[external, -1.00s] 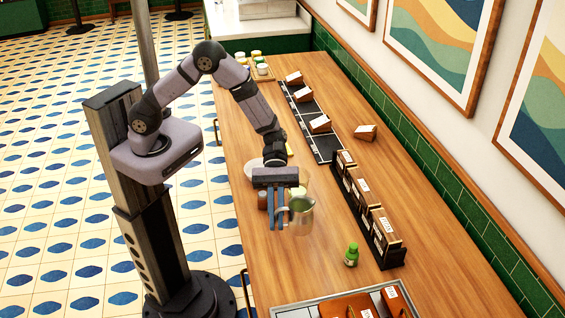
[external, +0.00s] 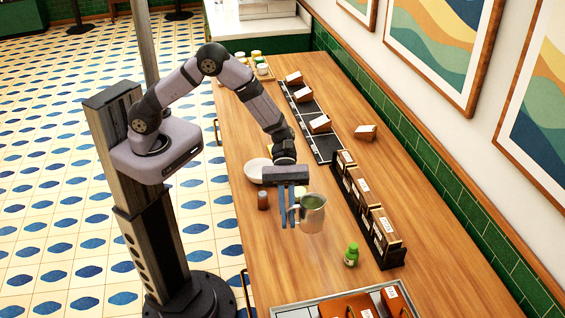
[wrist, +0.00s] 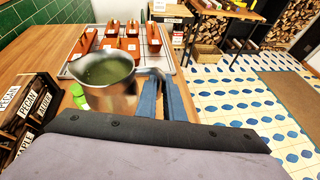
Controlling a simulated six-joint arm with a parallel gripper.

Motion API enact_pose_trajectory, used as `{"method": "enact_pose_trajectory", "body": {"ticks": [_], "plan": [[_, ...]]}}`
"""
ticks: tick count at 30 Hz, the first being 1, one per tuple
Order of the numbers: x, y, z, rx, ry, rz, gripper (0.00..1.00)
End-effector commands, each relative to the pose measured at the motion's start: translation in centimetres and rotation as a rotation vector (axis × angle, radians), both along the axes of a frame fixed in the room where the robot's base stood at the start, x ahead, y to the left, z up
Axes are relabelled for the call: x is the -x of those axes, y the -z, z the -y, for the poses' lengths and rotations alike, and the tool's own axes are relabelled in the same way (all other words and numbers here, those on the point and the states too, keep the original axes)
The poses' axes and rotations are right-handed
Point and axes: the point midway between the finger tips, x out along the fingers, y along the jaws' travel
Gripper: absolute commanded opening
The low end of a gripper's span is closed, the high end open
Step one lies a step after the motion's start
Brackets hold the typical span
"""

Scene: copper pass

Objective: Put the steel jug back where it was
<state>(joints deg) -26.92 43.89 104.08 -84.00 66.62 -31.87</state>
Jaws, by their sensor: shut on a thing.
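The steel jug (external: 312,214) holds green liquid and is upright over the wooden counter. My gripper (external: 287,217) is shut on the jug's handle, at the jug's left side in the external view. In the wrist view the jug (wrist: 108,85) fills the upper left, with the blue fingers (wrist: 160,100) at its handle. I cannot tell for certain whether its base is clear of the counter.
A green-capped bottle (external: 351,255) stands in front right of the jug. A black rack of labelled boxes (external: 383,232) is to the right. A brown jar (external: 263,200) and a white bowl (external: 256,170) are to the left. A tray (external: 290,311) with orange bins is at the front.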

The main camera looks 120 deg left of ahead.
Motion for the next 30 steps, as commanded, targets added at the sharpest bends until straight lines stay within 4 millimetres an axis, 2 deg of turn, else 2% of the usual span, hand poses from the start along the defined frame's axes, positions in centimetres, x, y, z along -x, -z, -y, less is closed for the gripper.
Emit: {"method": "enact_pose_trajectory", "body": {"ticks": [12,23,30], "plan": [[0.0,4.7,0.0,0.001,0.0,0.0,0.0],[0.0,5.7,0.0,0.002,0.001,-0.001,0.0],[0.0,7.9,0.0,0.002,-0.001,-0.001,0.0]]}}
